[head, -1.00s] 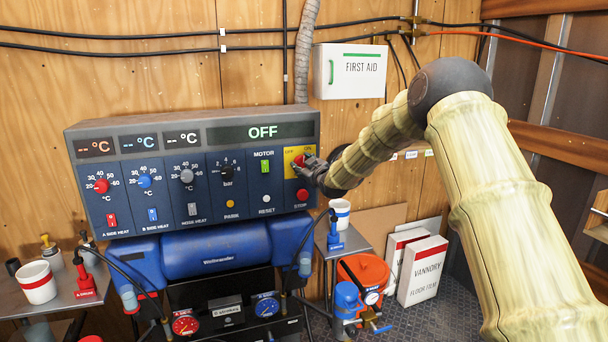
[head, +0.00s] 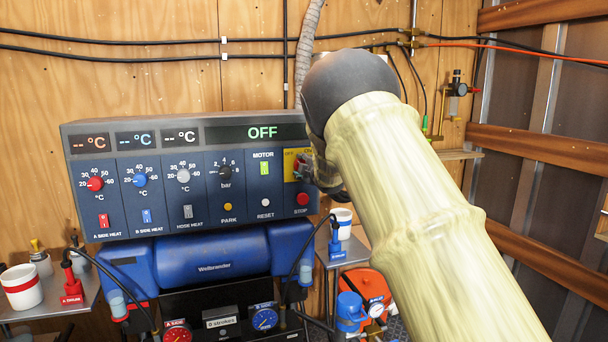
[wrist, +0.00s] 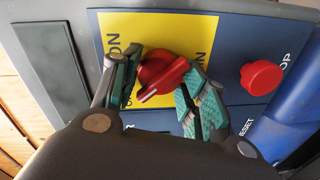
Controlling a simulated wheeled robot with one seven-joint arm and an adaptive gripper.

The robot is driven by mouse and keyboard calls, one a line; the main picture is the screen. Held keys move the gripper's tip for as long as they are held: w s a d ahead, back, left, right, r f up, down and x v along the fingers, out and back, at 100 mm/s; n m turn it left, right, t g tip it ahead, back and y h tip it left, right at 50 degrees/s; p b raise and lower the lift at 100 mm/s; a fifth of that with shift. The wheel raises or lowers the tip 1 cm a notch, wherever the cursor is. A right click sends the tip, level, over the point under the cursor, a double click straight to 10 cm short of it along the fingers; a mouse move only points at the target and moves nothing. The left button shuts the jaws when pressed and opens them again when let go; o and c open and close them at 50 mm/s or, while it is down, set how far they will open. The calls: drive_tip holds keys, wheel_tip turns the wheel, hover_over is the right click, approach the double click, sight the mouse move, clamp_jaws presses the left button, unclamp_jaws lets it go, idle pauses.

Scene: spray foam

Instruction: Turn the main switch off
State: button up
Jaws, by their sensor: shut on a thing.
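The main switch is a red rotary knob (wrist: 160,76) on a yellow plate (wrist: 185,30), at the right end of the dark blue control panel (head: 215,215). In the wrist view my gripper (wrist: 160,88) has a green-padded finger on each side of the knob and is shut on it. The knob's white mark points to the lower left of that picture. Lettering on the plate is partly covered by the fingers. In the head view the yellow plate (head: 289,165) shows beside my gripper (head: 303,170), and my arm hides part of it. The panel display (head: 262,132) reads OFF.
A red stop button (wrist: 262,77) is close to the right of the knob; it also shows in the head view (head: 302,198). The green motor switch (head: 264,168) is left of the plate. A blue machine (head: 212,258) lies below. A white cup (head: 342,222) stands lower right.

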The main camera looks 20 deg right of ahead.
drive_tip(key=shift+r+n+b, duration=0.15)
drive_tip(key=shift+n+b, duration=0.15)
drive_tip(key=shift+n, duration=0.2)
drive_tip(key=o, duration=1)
drive_tip(key=shift+o, duration=0.2)
drive_tip(key=s+r, duration=0.1)
drive_tip(key=s, duration=1.1)
drive_tip(key=shift+d, duration=0.25)
drive_tip(key=shift+f, duration=0.1)
